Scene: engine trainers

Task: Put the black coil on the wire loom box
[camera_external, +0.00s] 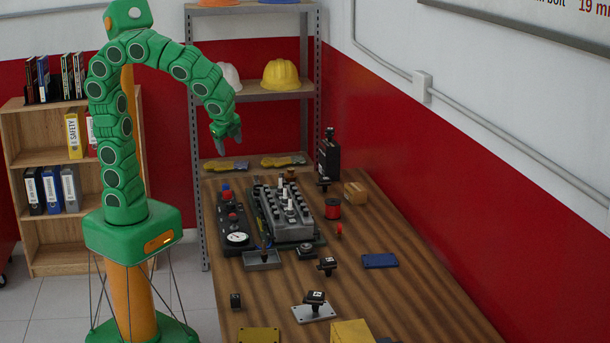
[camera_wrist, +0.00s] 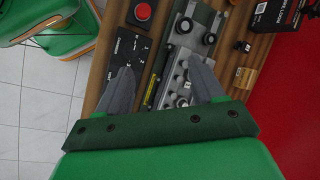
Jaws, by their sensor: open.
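The wire loom box, a tall black box (camera_external: 328,162), stands upright at the table's far right; it also shows at the top right of the wrist view (camera_wrist: 278,14). A small dark part shows at its top in the external view. Several small black parts could be the black coil: one (camera_external: 323,184) before the box, one (camera_external: 327,264) mid-table, one (camera_external: 314,297) on a metal plate and one (camera_external: 235,300) near the left edge. I cannot tell which is the coil. My gripper (camera_external: 228,146) (camera_wrist: 160,66) is open and empty, above the table's far left part.
A grey engine block (camera_external: 288,210) and a control panel (camera_external: 234,225) with a gauge stand below my gripper. A red spool (camera_external: 332,209), a cardboard box (camera_external: 355,193) and a tray (camera_external: 262,261) are nearby. A metal shelf (camera_external: 265,95) stands behind.

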